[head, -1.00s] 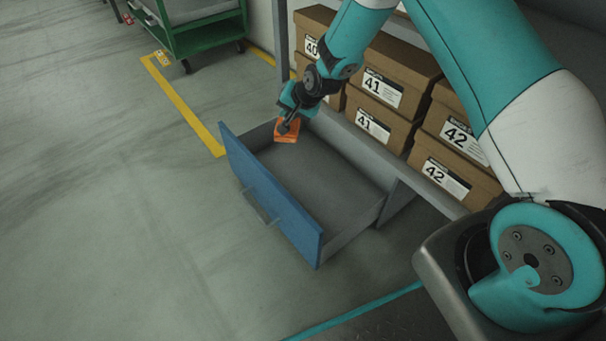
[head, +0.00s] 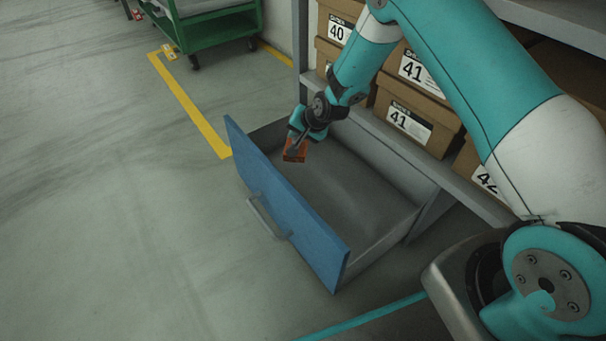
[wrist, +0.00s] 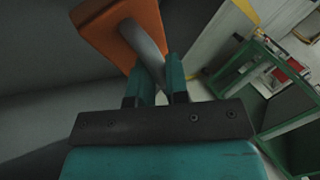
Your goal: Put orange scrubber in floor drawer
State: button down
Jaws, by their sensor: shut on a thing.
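The orange scrubber (head: 294,151) is held in my gripper (head: 298,142), over the far left end of the open floor drawer. In the wrist view the orange scrubber (wrist: 117,27) shows at the top, with its grey handle between the two teal fingers of my gripper (wrist: 160,75). The floor drawer (head: 285,205) has a blue front with a bar handle and a grey inside that looks empty. It is pulled out at floor level below the shelf. I cannot tell whether the scrubber touches the drawer bottom.
Brown shoe boxes (head: 414,105) with number labels stand on the shelf behind the drawer. A green cart (head: 215,30) stands at the back left, near a yellow floor line (head: 188,105). The floor left of the drawer is clear.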

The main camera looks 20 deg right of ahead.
notch_tip(320, 180, down, 13)
jog(key=b, duration=0.6)
jog(key=shift+r+b, duration=0.2)
jog(key=shift+b, duration=0.15)
jog(key=shift+r, duration=0.1)
jog(key=c, duration=1.1)
grip_release()
